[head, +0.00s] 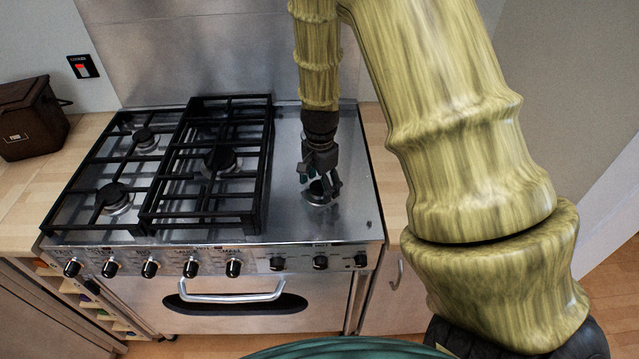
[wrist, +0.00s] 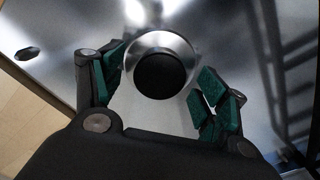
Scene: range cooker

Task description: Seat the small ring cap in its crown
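The small ring cap (wrist: 160,76) is a round black disc over a shiny silver crown (wrist: 147,40) in the wrist view. It looks off-centre, towards my gripper's side of the crown. I cannot tell whether it is seated, tilted or raised. In the head view, the crown (head: 318,200) is on the bare right part of the steel hob, partly hidden by my fingers. My gripper (head: 320,184) points down over it. In the wrist view my gripper (wrist: 160,88) is open, its green-padded fingers on either side of the cap with gaps showing.
Black pan grates (head: 205,165) over several burners fill the left and middle of the hob. A small dark piece (head: 368,224) is at the hob's front right corner. Control knobs (head: 277,264) line the front. A brown food bin (head: 32,118) stands on the left worktop.

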